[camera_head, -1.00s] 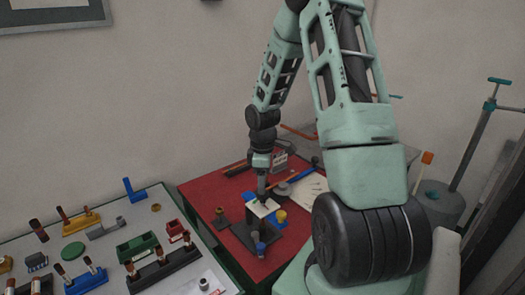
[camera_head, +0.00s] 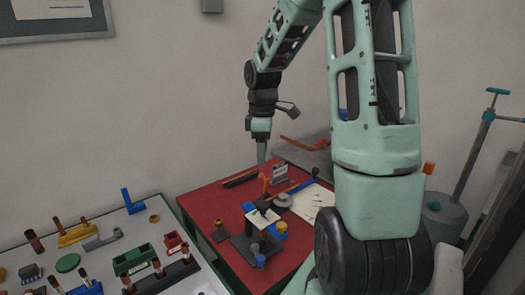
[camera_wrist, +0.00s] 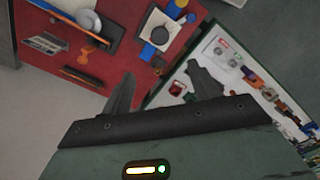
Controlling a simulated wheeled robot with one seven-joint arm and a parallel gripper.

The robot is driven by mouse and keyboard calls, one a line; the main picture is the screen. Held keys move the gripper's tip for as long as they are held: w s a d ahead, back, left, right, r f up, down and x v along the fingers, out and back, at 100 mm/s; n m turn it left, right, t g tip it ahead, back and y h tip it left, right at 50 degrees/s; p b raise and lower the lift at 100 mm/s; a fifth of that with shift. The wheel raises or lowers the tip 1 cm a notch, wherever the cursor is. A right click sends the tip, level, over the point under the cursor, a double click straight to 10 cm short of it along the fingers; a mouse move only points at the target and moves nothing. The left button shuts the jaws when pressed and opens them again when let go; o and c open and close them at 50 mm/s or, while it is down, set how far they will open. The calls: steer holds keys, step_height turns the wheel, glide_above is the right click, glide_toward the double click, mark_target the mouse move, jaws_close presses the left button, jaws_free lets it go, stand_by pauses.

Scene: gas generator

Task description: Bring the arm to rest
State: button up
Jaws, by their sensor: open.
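My gripper (camera_head: 261,153) hangs pointing down above the red table (camera_head: 205,204), clear of the things on it. In the wrist view my gripper (camera_wrist: 158,92) shows two dark fingers spread apart with nothing between them. Below and in front of it on the red table stands a dark stand (camera_head: 243,246) with a white plate (camera_head: 257,218) and a small dark piece (camera_head: 263,207) on top. My arm rises from the lower right and bends over the table.
A white-topped table (camera_head: 110,236) at left holds several coloured blocks and racks of tubes. Yellow and blue parts (camera_head: 281,228), a grey round piece (camera_head: 284,200) and an orange piece (camera_head: 265,183) are on the red table. The air by the wall is free.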

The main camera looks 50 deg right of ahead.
steer(key=shift+a, duration=0.1)
stand_by(0.3)
steer(key=s+a+f+n+b, duration=0.1)
steer(key=a+f+b, duration=0.1)
steer(key=a, duration=2.3)
steer(key=s+a+f+b, duration=0.1)
steer(key=s+a, duration=0.6)
steer(key=s, duration=0.1)
steer(key=s+a+f+b, duration=0.1)
steer(key=s+a+f, duration=0.1)
steer(key=s+a, duration=0.6)
steer(key=shift+s+a+f+y, duration=0.15)
steer(key=shift+a+f+y, duration=0.1)
steer(key=shift+f+y, duration=0.05)
